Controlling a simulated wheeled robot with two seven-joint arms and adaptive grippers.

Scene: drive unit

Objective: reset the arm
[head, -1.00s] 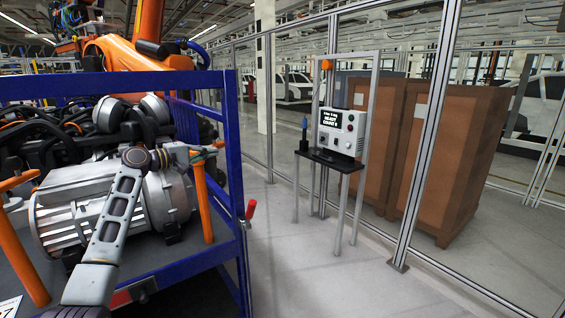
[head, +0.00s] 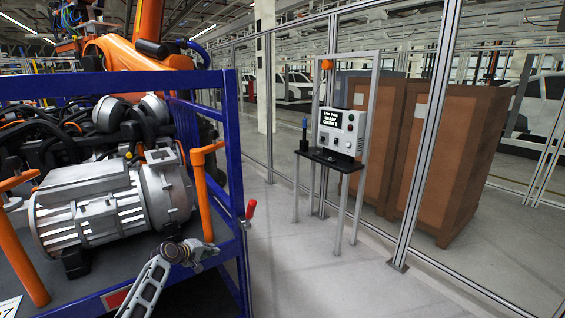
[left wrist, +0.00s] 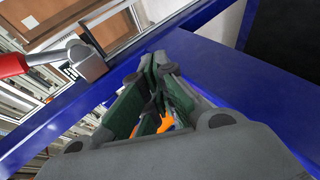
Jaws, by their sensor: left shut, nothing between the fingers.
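My left arm reaches in from the bottom of the head view. Its gripper (head: 208,254) is shut and empty, low at the right front side of the blue cart (head: 236,160). In the left wrist view its green-padded fingers (left wrist: 158,98) are close together with nothing between them, near the blue frame. A silver drive unit (head: 105,210) lies on the cart's grey shelf, behind and left of the gripper, apart from it. My right gripper is not in view.
Orange posts (head: 203,195) stand on the cart. A red-handled clamp (head: 250,209) is at its right side and shows in the left wrist view (left wrist: 14,65). A control box (head: 341,131) stands on a small table by the fence. The floor between is clear.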

